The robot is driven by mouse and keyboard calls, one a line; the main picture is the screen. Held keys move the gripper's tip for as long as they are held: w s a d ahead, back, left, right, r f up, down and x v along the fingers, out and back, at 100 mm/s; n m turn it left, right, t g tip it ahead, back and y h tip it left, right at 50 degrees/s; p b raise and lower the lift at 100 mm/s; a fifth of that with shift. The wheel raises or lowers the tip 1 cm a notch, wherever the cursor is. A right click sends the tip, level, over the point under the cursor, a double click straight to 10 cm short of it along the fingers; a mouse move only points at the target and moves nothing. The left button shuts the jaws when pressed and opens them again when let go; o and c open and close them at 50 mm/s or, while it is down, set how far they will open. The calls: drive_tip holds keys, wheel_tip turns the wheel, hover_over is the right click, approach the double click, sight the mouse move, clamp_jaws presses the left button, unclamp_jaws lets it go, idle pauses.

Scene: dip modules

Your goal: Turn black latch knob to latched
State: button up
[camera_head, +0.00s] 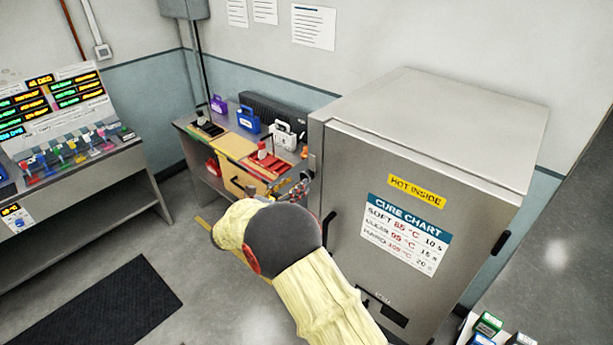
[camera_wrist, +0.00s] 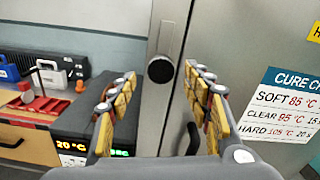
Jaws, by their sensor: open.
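The black latch knob (camera_wrist: 160,69) is round and sits on a pale metal latch plate (camera_wrist: 172,35) on the front edge of the steel oven (camera_head: 420,130). In the wrist view it lies ahead of my gripper (camera_wrist: 158,85), between the two fingertips and apart from them. The fingers are spread and hold nothing. In the head view my gripper (camera_head: 297,188) is beside the oven's left front edge, partly hidden by my padded arm. The plate (camera_head: 312,162) shows there above the gripper; the knob cannot be made out clearly.
A black door handle (camera_head: 328,228) is below the latch. The oven door carries a cure chart (camera_head: 405,235) and a yellow "HOT INSIDE" label (camera_head: 417,191). A bench (camera_head: 240,150) with cases and red trays stands left of the oven. A display (camera_wrist: 72,146) reads 20 °C.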

sight(304, 177)
drive_tip(key=x, duration=0.6)
drive_tip(key=shift+p, duration=0.3)
drive_tip(key=shift+c, duration=1.1)
clamp_jaws()
